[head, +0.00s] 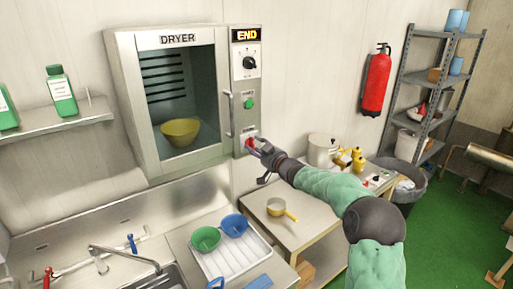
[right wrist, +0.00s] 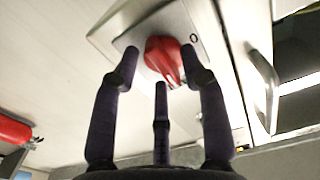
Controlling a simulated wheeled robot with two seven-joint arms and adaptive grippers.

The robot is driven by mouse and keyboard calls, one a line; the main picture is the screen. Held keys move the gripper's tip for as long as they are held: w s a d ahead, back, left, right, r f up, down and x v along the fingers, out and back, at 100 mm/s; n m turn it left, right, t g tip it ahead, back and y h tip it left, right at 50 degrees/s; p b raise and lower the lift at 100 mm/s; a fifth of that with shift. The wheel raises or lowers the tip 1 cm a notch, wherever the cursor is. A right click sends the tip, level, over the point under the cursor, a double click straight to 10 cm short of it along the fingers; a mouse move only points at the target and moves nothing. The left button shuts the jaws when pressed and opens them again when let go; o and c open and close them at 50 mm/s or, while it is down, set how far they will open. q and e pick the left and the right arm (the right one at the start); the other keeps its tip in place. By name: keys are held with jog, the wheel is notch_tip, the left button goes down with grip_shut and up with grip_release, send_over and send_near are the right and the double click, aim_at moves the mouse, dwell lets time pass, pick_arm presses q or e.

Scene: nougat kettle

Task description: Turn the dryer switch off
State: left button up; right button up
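The dryer (head: 130,95) is a metal cabinet on the wall with a glass door and a yellow bowl (head: 180,132) inside. Its lit display (head: 246,35) reads END. The red switch (head: 249,144) sits low on the control panel, partly hidden by my right gripper (head: 263,160). In the right wrist view the red knob (right wrist: 164,58) is on a pale plate with an "O" mark (right wrist: 193,38) beside it. My right gripper (right wrist: 164,75) is open, its fingers spread on either side of the knob; contact cannot be told. My left gripper is not in view.
A black dial (head: 249,63) and green button (head: 249,103) are above the switch; the door handle (head: 229,113) is left. Below stand a white tray (head: 225,262) with green and blue bowls, and a table (head: 265,230) with a yellow-handled pan (head: 277,207).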

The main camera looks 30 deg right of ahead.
grip_shut()
jog(key=n+b, duration=0.5)
jog(key=n, duration=0.3)
jog(key=shift+n+b, duration=0.3)
jog(key=shift+n, duration=0.1)
jog(key=n+b, duration=0.2)
jog(key=n, duration=0.2)
jog(key=shift+a+n, duration=0.1)
jog(key=shift+n, duration=0.2)
jog(key=shift+a+r+n+b, duration=0.15)
jog(key=shift+n+b, duration=1.05)
jog(key=shift+n, duration=1.1)
